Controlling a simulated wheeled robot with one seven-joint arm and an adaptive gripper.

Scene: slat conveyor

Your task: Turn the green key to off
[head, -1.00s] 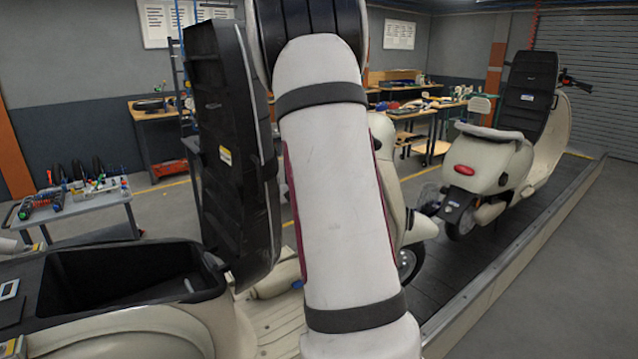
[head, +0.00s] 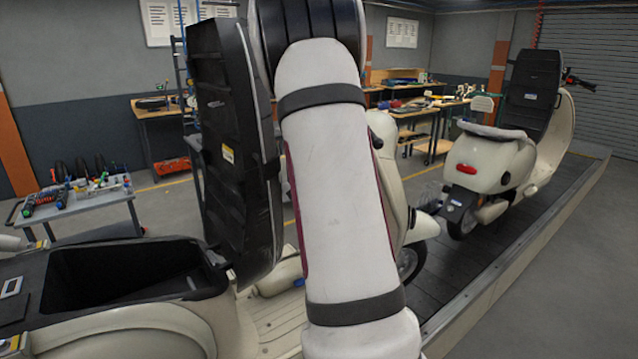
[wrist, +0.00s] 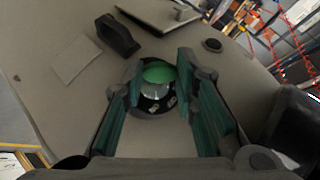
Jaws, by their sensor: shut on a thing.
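In the wrist view, the green key (wrist: 158,74) sits in a round dark lock with a metal centre (wrist: 155,90) on a beige panel (wrist: 75,108). Light markings show on the lock's dark ring. My gripper (wrist: 158,80) has its two dark green fingers on either side of the key and is shut on it. The fingers cover parts of the lock's left and right edges. In the head view, my arm hides the gripper and the key.
In the wrist view, a black raised part (wrist: 118,36) and a round dark cap (wrist: 212,45) are near the lock. In the head view, an upright black seat (head: 235,150) stands beside my arm. Another scooter (head: 490,165) is on the conveyor (head: 455,270).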

